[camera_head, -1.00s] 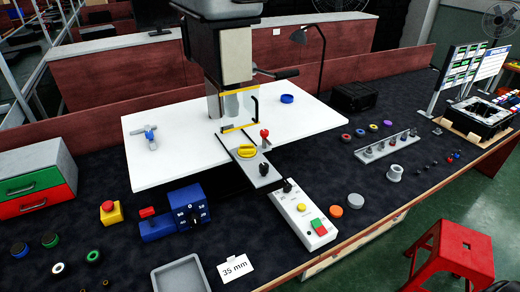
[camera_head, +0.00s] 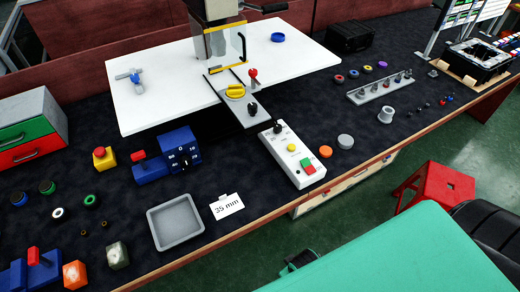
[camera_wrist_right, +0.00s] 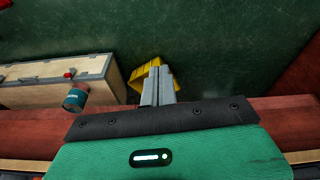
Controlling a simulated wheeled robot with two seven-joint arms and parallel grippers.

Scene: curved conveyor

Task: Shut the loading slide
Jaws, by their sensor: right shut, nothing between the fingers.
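The loading slide (camera_head: 244,107) is a grey flat plate at the front of the machine in the head view. It sticks out past the front edge of the white table (camera_head: 165,95). My right gripper (camera_wrist_right: 155,72) is shut and empty in the wrist view, over the floor and apart from the slide. My teal right arm fills the lower right of the head view. My left gripper is not in view.
A white control box (camera_head: 293,160) with buttons stands just in front of the slide. A red stool (camera_head: 434,185) stands on the floor at right. A yellow object (camera_wrist_right: 146,73) lies beyond my fingers.

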